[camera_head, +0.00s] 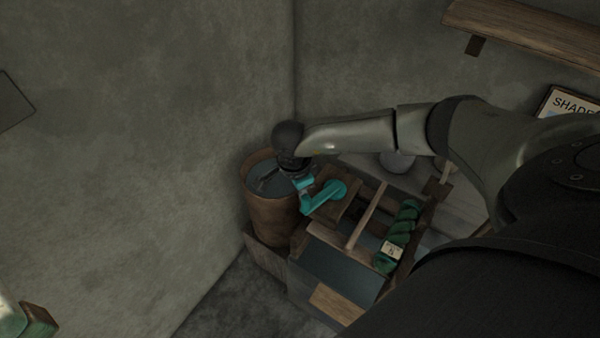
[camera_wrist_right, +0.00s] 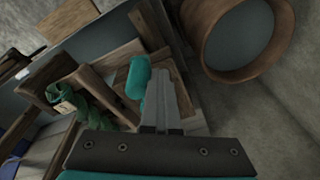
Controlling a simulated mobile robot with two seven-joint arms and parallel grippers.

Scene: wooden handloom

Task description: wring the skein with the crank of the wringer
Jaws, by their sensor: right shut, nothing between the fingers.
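The wringer's teal crank (camera_head: 335,190) sits on the wooden frame in the head view, left of the middle of the rack. In the right wrist view, a teal rounded part of the crank (camera_wrist_right: 137,77) shows just left of my fingers. My right gripper (camera_head: 275,178) is beside the crank, close to the bucket. In the wrist view its fingers (camera_wrist_right: 165,95) are shut and empty; contact with the crank cannot be told. The green twisted skein (camera_head: 404,222) is to the right, with a pale tag, and also shows in the wrist view (camera_wrist_right: 95,112). My left gripper is not in view.
A wooden bucket (camera_head: 272,212) with grey liquid stands left of the wringer, near the wall corner. A wooden bar (camera_head: 367,216) crosses the frame beside the skein. A shelf (camera_head: 530,32) is at the upper right. Bare floor (camera_head: 230,305) lies in front.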

